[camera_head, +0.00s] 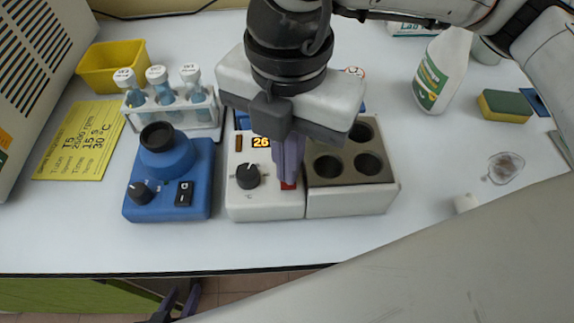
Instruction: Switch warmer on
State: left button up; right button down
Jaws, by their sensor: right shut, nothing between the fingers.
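The warmer (240,207) is a white box with a lit display (262,142) reading 26, a black knob (249,176) and a grey block with round holes (352,165) on its right. A small red switch (289,186) shows at the lower right of its front panel. My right gripper (288,181) points down over this panel with its purple fingers together and empty. The fingertips are at the switch and partly cover it; I cannot tell whether they touch it. My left gripper (180,303) is low at the bottom edge, below the table, with its fingers apart.
A blue mixer (142,207) with a knob and black switch stands left of the warmer. Behind it are a tube rack (205,112), a yellow bin (112,66) and a yellow note (80,140). A white bottle (443,70) and a sponge (505,104) are at right.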

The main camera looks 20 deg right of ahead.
notch_tip(320, 180, up, 6)
jog(key=p, duration=0.2)
jog(key=shift+p, duration=0.4)
jog(key=shift+f, duration=0.1)
jog(key=shift+s, duration=0.15)
